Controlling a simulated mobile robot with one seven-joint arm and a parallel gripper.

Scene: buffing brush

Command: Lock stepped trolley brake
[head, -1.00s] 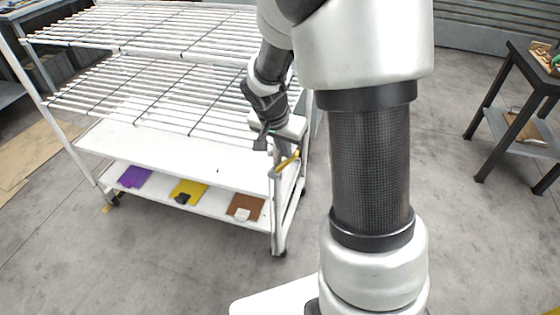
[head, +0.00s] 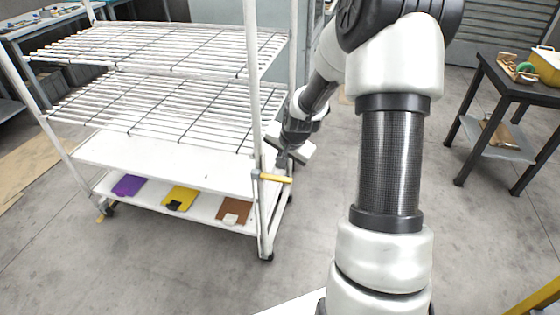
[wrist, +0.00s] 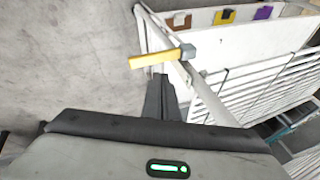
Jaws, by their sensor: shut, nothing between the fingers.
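The white wire-shelf trolley (head: 172,165) stands at the left in the head view; it also shows at the upper right in the wrist view (wrist: 262,40). Its brake lever, a yellow bar (head: 275,178), sticks out about level to the right from the near right corner post. In the wrist view the lever (wrist: 155,58) runs left from a grey pivot block (wrist: 187,51). My gripper (head: 281,161) is just behind the lever and beside the post. In the wrist view its dark fingers (wrist: 160,88) are together and empty, tips close to the lever; I cannot tell if they touch.
Purple (head: 128,185), yellow (head: 179,198) and brown (head: 234,211) plates lie on the trolley's bottom shelf. A dark table (head: 525,90) with a yellow bin (head: 545,65) stands at the right. The floor between the trolley and that table is clear.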

